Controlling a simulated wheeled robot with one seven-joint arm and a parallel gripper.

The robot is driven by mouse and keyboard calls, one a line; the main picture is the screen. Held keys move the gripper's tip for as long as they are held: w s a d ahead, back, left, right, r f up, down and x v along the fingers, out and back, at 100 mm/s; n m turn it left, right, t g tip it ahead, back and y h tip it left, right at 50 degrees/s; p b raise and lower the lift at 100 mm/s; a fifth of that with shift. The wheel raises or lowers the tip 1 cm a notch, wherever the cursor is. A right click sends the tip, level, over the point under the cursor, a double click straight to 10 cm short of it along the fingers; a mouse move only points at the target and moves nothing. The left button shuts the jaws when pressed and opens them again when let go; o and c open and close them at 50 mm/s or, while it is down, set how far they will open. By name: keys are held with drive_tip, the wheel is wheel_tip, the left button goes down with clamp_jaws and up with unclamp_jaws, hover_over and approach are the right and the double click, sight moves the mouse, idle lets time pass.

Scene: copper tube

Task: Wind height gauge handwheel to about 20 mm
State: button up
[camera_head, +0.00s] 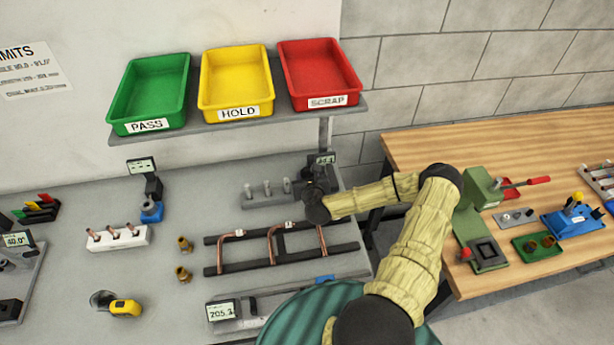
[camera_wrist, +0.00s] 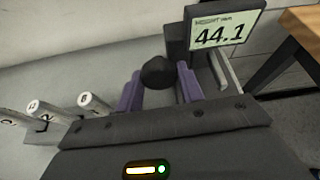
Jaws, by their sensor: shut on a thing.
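The height gauge's display (camera_wrist: 226,34) reads 44.1 in the wrist view. It also shows small in the head view (camera_head: 325,158), behind the end of my arm. A round black knob, the handwheel (camera_wrist: 158,72), sits between the two purple fingers of my gripper (camera_wrist: 160,88). The fingers are shut on it, one on each side. In the head view my gripper is mostly hidden by my wrist at the back right of the grey bench. The gauge's lower part is hidden by my gripper in the wrist view.
Several numbered metal posts (camera_wrist: 90,104) stand just left of my gripper. A black rack with copper tubes (camera_head: 275,250) lies in front of it. The shelf with green, yellow and red trays (camera_head: 232,122) is above. A wooden table (camera_head: 420,150) stands to the right.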

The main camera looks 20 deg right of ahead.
drive_tip(key=n+h+b, duration=0.1)
drive_tip(key=n+h, duration=0.2)
drive_tip(key=n, duration=0.1)
drive_tip(key=shift+a+f, duration=0.1)
drive_tip(key=shift+a, duration=0.05)
drive_tip(key=n+h+b, duration=0.2)
drive_tip(key=n, duration=0.2)
drive_tip(key=shift+t, duration=0.3)
idle(0.3)
drive_tip(key=o, duration=1)
drive_tip(key=shift+a, duration=0.1)
